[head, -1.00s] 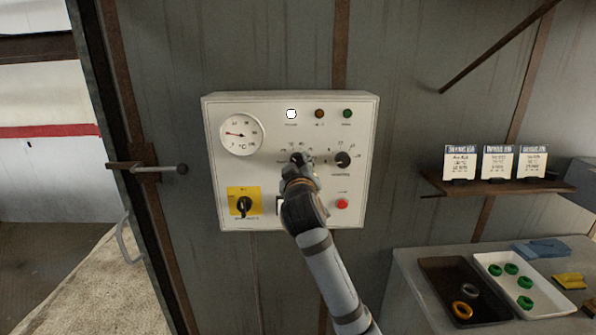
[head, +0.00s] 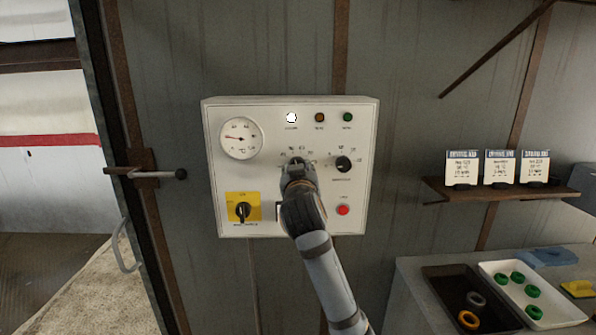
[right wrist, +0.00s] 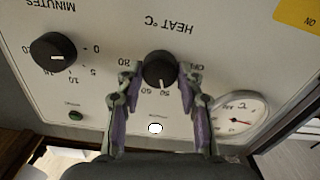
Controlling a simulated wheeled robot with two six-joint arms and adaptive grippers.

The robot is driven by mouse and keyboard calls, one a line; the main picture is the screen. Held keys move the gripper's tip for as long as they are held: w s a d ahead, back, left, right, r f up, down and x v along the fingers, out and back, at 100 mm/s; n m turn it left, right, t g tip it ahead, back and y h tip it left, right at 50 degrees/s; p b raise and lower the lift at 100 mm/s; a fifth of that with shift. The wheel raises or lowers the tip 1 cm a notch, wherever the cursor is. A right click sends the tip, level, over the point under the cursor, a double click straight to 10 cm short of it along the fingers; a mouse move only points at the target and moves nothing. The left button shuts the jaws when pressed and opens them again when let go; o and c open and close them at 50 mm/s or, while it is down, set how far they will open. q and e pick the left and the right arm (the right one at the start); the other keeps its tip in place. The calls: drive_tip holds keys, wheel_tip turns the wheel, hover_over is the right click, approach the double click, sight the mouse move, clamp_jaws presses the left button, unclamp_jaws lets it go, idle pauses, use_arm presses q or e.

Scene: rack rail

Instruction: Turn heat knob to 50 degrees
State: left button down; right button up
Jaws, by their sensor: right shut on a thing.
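The black heat knob (right wrist: 160,70) is on the white control panel (head: 225,175); its HEAT °C lettering appears upside down in the right wrist view. My right gripper (right wrist: 165,78) has a finger on each side of the knob and is shut on it. The knob's white mark points to the lower edge of the picture, at or close to the number that looks like 50, beside 60. In the head view my right gripper (head: 297,170) covers most of this knob. My left gripper is not in view.
A minutes knob (head: 343,164), a red button (head: 343,210), a yellow-backed switch (head: 243,209) and a dial gauge (head: 241,138) share the panel. A white lamp (head: 291,117) is lit. A shelf with cards (head: 440,190) and trays of rings are to the right.

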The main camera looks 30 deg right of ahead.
drive_tip(key=o, duration=1.2)
drive_tip(key=shift+c, duration=0.2)
drive_tip(key=shift+a, duration=0.1)
drive_tip(key=v, duration=0.7)
drive_tip(key=shift+s, duration=0.2)
drive_tip(key=shift+a, duration=0.1)
